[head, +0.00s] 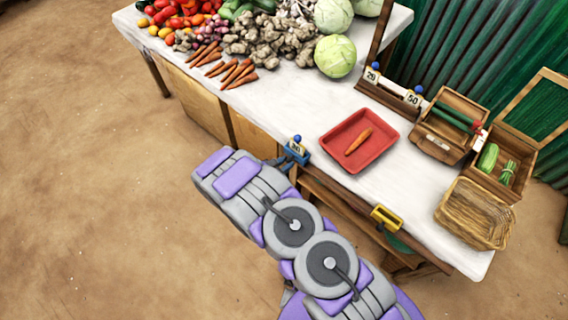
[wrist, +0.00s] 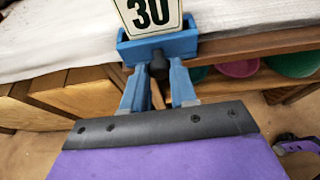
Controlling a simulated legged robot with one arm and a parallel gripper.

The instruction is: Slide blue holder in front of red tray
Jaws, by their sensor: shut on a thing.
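The blue holder (head: 298,151) sits at the table's front edge, just left of the red tray, and carries a white card marked 30 (wrist: 152,12). In the wrist view the holder (wrist: 135,50) is at the top centre, with a dark knob on its near side. My gripper (wrist: 158,66) is shut on the holder at this knob, from the front; in the head view my gripper (head: 284,160) reaches the holder from below. The red tray (head: 343,132) lies on the white cloth with one carrot (head: 358,141) in it.
A yellow holder (head: 386,218) sits farther right on the front edge. A wicker basket (head: 475,212) stands at the right end. Vegetables (head: 260,40) fill the far left. The edge between the two holders looks clear.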

